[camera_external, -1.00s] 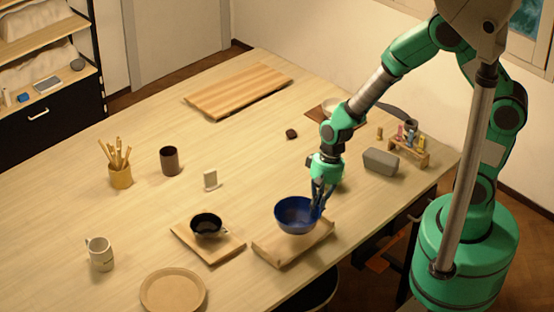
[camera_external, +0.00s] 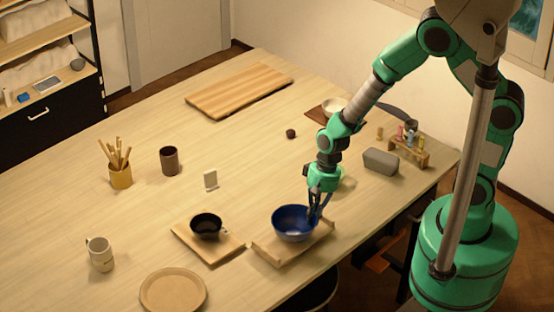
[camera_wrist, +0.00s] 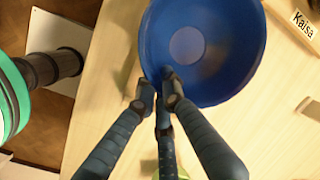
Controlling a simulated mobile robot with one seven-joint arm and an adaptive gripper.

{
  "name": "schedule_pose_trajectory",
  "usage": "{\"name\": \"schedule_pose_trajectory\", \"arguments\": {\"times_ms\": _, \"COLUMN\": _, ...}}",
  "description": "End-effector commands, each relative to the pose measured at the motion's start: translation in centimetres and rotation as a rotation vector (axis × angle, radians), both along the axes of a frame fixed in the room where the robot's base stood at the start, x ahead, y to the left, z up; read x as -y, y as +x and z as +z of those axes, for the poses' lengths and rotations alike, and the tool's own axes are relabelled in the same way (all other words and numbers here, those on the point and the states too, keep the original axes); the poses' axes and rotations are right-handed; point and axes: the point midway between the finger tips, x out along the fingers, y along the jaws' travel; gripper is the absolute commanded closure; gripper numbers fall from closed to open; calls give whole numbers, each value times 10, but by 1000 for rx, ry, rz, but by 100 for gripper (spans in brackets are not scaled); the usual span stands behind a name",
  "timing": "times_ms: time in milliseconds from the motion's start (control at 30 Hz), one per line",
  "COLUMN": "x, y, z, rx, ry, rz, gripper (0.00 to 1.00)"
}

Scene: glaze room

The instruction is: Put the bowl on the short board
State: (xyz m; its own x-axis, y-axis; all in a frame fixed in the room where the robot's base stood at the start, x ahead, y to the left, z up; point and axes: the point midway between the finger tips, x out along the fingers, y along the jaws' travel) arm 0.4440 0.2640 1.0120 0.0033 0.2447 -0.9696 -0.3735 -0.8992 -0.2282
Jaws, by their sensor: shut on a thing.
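The blue bowl (camera_external: 291,226) is upright at the front of the table, over a light wooden board (camera_external: 281,257), apparently the short board. It also shows large in the wrist view (camera_wrist: 220,75). The bowl hides the board's far part. I cannot tell whether the bowl's base touches the board.
A black cup (camera_external: 206,224) stands on another board (camera_external: 209,252) just left. A round tan plate (camera_external: 173,290) lies at the front left. A longer striped board (camera_external: 238,90) lies empty at the back. A small card (camera_external: 210,180) and grey box (camera_external: 380,162) stand apart.

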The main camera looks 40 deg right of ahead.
Motion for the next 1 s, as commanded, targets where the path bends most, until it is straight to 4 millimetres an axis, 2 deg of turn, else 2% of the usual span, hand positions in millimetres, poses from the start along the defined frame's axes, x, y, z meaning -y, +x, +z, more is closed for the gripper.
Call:
{"name": "schedule_pose_trajectory", "arguments": {"times_ms": 367, "x": 0, "y": 0, "z": -3, "rx": 0, "ry": 1, "rz": 0, "gripper": 100}}
{"name": "schedule_pose_trajectory", "arguments": {"times_ms": 400, "x": 0, "y": 0, "z": -3, "rx": 0, "ry": 0, "rz": 0, "gripper": 86}}
{"name": "schedule_pose_trajectory", "arguments": {"times_ms": 467, "x": 0, "y": 0, "z": -2, "rx": 0, "ry": 0, "rz": 0, "gripper": 75}}
{"name": "schedule_pose_trajectory", "arguments": {"times_ms": 500, "x": 0, "y": 0, "z": -2, "rx": 0, "ry": 0, "rz": 0, "gripper": 74}}
{"name": "schedule_pose_trajectory", "arguments": {"times_ms": 833, "x": 0, "y": 0, "z": -2, "rx": 0, "ry": 0, "rz": 0, "gripper": 74}}
{"name": "schedule_pose_trajectory", "arguments": {"times_ms": 1000, "x": 1, "y": 0, "z": 5, "rx": 2, "ry": 1, "rz": 1, "gripper": 74}}
